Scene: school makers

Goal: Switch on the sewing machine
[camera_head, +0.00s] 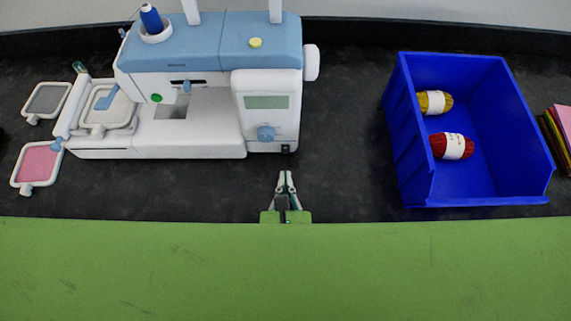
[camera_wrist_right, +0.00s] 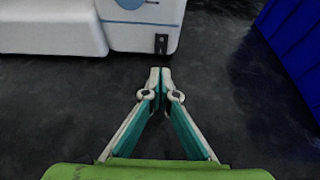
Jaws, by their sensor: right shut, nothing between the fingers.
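The sewing machine (camera_head: 200,95) stands at the back left of the dark worktop, white below with a blue top, a small display and a blue dial. A small black switch (camera_head: 287,148) sits low at the right end of its front; it also shows in the right wrist view (camera_wrist_right: 161,44). My right gripper (camera_head: 285,174) is shut and empty, pointing at the machine. Its fingertips (camera_wrist_right: 160,71) are just in front of the switch and apart from it, with a small gap of dark worktop between. My left gripper is not in view.
A blue bin (camera_head: 478,190) with a yellow and a red yarn ball stands at the right. Folded cloths (camera_head: 558,135) lie at the far right edge. Embroidery hoops (camera_head: 38,165) lie left of the machine. The worktop between machine and bin is clear.

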